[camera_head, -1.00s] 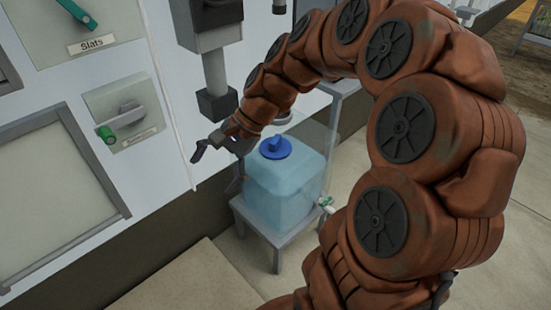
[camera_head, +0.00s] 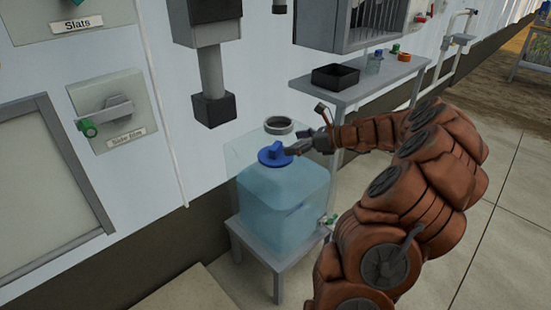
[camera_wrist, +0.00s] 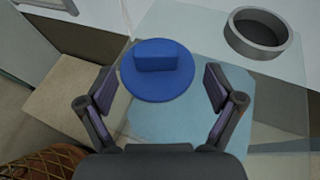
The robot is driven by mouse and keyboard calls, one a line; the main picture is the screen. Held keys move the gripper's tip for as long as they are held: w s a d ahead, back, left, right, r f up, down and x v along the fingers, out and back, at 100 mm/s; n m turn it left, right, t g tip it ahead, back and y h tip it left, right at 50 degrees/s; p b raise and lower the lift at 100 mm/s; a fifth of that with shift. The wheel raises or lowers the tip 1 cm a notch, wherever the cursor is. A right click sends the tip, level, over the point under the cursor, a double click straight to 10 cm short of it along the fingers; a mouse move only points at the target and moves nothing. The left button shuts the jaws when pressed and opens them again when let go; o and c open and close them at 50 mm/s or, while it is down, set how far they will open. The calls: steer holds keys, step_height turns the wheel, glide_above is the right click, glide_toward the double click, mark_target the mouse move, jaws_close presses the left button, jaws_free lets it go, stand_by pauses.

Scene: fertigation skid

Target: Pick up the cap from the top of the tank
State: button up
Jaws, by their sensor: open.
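The blue cap (camera_head: 275,156) is a round disc with a raised grip bar. It lies on top of the translucent, bluish tank (camera_head: 285,205), beside a grey open ring (camera_head: 279,125). In the wrist view the cap (camera_wrist: 157,70) is ahead of my gripper, with the ring (camera_wrist: 257,35) to its upper right. My gripper (camera_wrist: 158,88) is open and empty, one finger towards each side of the cap. In the head view my gripper (camera_head: 306,145) reaches in from the right, close to the cap. Whether a finger touches it I cannot tell.
The tank stands on a small grey stand (camera_head: 270,262) against the wall, with a green-handled tap (camera_head: 328,219) low on its right. A grey shelf (camera_head: 350,92) behind holds a black tray (camera_head: 336,77) and small bottles. A dark box (camera_head: 214,108) hangs above left.

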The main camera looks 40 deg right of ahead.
mark_target(276, 145)
steer(key=b+x, duration=0.1)
steer(key=x, duration=0.5)
steer(key=shift+w+a+f+b, duration=0.1)
steer(key=shift+a+b, duration=0.25)
steer(key=shift+a, duration=0.05)
steer(key=c, duration=1.4)
